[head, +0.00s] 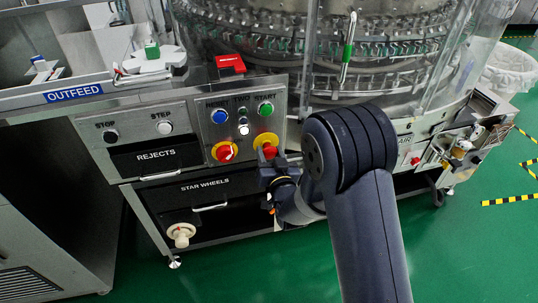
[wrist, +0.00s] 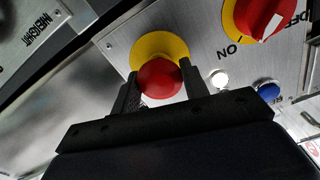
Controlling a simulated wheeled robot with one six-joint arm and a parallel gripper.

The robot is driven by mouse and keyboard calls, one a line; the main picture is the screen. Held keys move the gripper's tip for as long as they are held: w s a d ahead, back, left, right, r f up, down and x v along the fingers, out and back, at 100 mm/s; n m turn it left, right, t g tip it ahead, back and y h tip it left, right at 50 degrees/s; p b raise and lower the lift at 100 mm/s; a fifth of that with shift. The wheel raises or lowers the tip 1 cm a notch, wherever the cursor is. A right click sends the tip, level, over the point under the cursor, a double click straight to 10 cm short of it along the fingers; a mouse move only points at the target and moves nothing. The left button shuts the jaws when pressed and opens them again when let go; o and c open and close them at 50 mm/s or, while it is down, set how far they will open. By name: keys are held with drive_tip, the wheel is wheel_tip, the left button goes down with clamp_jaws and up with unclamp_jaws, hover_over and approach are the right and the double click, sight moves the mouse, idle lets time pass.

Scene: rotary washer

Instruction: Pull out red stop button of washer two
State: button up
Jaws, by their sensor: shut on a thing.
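The red stop button (wrist: 160,79) is a round mushroom head on a yellow disc in the wrist view. It also shows in the head view (head: 269,152), partly covered by my gripper and arm. My gripper (wrist: 158,82) has one finger on each side of the red head and is shut on it. In the head view my gripper (head: 270,168) is at the panel's lower right, just below the button. Whether the button is pulled out or pushed in I cannot tell.
A red rotary switch on a yellow disc (head: 224,152) sits left of the button. Blue (head: 218,117), white (head: 243,129) and green (head: 265,108) buttons are above. The REJECTS panel (head: 155,155) is further left. Green floor (head: 470,240) is open at right.

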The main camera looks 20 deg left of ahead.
drive_tip(key=shift+s, duration=0.1)
drive_tip(key=o, duration=1.4)
drive_tip(key=shift+d, duration=0.1)
drive_tip(key=shift+c, duration=0.2)
drive_tip(key=v, duration=1.1)
drive_tip(key=x, duration=1)
drive_tip(key=shift+p+x, duration=0.4)
drive_tip(key=shift+x, duration=0.4)
drive_tip(key=shift+s, duration=0.1)
